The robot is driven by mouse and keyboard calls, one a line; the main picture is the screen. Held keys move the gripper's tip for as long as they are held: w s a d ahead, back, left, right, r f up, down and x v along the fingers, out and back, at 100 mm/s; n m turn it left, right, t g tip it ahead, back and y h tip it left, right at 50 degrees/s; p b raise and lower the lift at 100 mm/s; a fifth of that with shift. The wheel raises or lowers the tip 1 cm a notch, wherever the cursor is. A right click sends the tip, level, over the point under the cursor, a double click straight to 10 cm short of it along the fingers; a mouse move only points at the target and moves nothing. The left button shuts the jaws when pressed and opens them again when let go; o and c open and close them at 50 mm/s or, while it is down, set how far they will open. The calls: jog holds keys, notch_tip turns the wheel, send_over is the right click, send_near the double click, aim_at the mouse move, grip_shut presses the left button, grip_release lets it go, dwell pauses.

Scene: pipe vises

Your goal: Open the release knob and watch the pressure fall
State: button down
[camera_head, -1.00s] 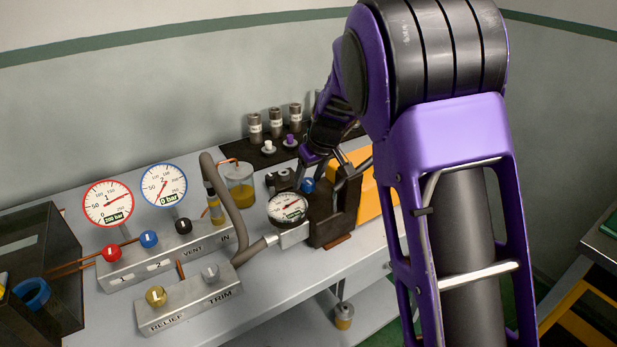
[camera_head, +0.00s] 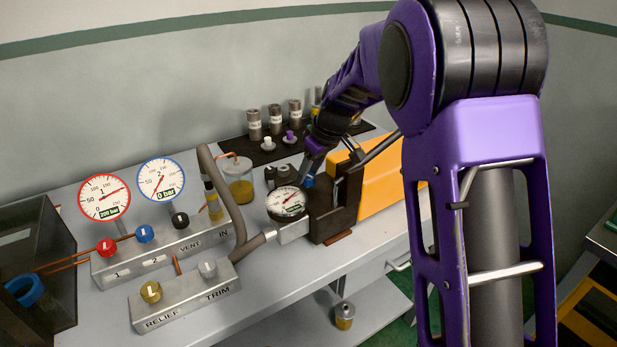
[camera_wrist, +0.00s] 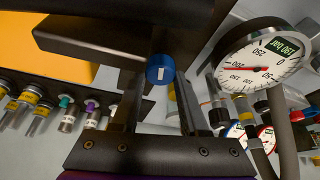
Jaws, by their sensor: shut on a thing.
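The blue knob (camera_head: 308,181) with a white mark sits on the dark block (camera_head: 335,210) on the bench, mostly hidden by my gripper. In the wrist view the blue knob (camera_wrist: 160,70) shows its face between my fingertips. My gripper (camera_head: 309,167) reaches down from above and is shut on this knob. A round white gauge (camera_head: 287,203) stands just left of the block. In the wrist view the gauge (camera_wrist: 262,65) appears upside down, its display reading about 190 bar. Gauge 1 (camera_head: 104,198), red-rimmed, shows 200 bar. Gauge 2 (camera_head: 161,179), blue-rimmed, shows 0 bar.
A valve block (camera_head: 165,250) with red, blue and black knobs stands at left, with the RELIEF and TRIM block (camera_head: 185,297) before it. A grey hose (camera_head: 232,210) arches nearby. An orange body (camera_head: 385,185) lies right of the dark block. Fittings stand behind on a black mat (camera_head: 235,150).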

jog(key=n+g+b, duration=0.1)
jog(key=n, duration=0.2)
jog(key=shift+w+d+y, duration=0.1)
jog(key=shift+y, duration=0.3)
jog(key=n+g, duration=0.1)
jog(key=n, duration=0.2)
jog(key=shift+r+n+p, duration=0.1)
jog(key=shift+n+p, duration=0.2)
jog(key=n+g+p, duration=0.1)
jog(key=n, duration=0.2)
jog(key=shift+w+g+p, duration=0.1)
jog(key=shift+g+p, duration=0.3)
jog(key=shift+n+g+p, duration=0.5)
jog(key=shift+n+p, duration=0.35)
jog(key=shift+n, duration=0.75)
jog(key=shift+c, duration=2.1)
grip_release()
